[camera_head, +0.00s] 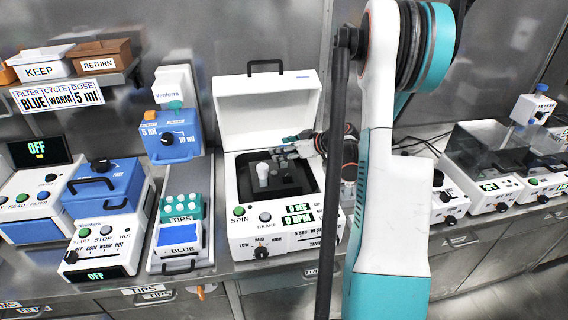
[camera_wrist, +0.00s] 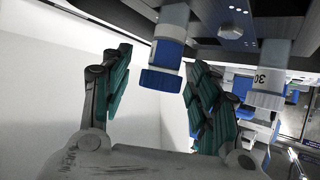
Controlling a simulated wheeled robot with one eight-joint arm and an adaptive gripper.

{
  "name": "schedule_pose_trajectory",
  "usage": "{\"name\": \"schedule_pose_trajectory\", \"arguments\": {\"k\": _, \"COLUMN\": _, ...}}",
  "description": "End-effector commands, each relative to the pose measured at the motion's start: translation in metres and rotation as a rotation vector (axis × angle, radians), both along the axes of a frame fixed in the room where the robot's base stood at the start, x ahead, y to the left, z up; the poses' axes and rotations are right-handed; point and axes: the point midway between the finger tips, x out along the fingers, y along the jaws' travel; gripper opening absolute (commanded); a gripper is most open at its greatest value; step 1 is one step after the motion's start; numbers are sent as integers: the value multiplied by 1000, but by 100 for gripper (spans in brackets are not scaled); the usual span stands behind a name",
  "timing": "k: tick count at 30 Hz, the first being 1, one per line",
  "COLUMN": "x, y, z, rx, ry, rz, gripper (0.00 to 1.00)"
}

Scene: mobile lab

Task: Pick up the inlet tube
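A centrifuge (camera_head: 280,215) stands open at the middle of the bench in the head view. A white tube (camera_head: 263,173) stands upright in its dark well, with small grey shapes around it. No label marks which one is the inlet tube. My gripper (camera_head: 281,152) reaches into the well from the right, near the tube. In the wrist view my gripper (camera_wrist: 158,88) is open, with teal finger pads wide apart. A blue-capped white tube (camera_wrist: 172,30) appears between and beyond the fingers. I cannot tell whether it touches them. A second marked tube (camera_wrist: 277,65) is to the right.
The raised white lid (camera_head: 268,110) stands behind the well. A teal tips rack (camera_head: 180,207) and a blue Ventorra device (camera_head: 172,135) are to the left. A clear-covered instrument (camera_head: 485,160) stands at the right. My arm hides part of the bench.

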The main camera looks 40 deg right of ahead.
Motion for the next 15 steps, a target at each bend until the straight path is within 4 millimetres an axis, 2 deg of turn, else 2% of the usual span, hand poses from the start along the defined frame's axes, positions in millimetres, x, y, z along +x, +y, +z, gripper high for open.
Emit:
{"name": "schedule_pose_trajectory", "arguments": {"k": 1, "x": 0, "y": 0, "z": 0, "rx": 0, "ry": 0, "rz": 0, "gripper": 46}}
{"name": "schedule_pose_trajectory", "arguments": {"k": 7, "x": 0, "y": 0, "z": 0, "rx": 0, "ry": 0, "rz": 0, "gripper": 1}}
{"name": "schedule_pose_trajectory", "arguments": {"k": 15, "x": 0, "y": 0, "z": 0, "rx": 0, "ry": 0, "rz": 0, "gripper": 0}}
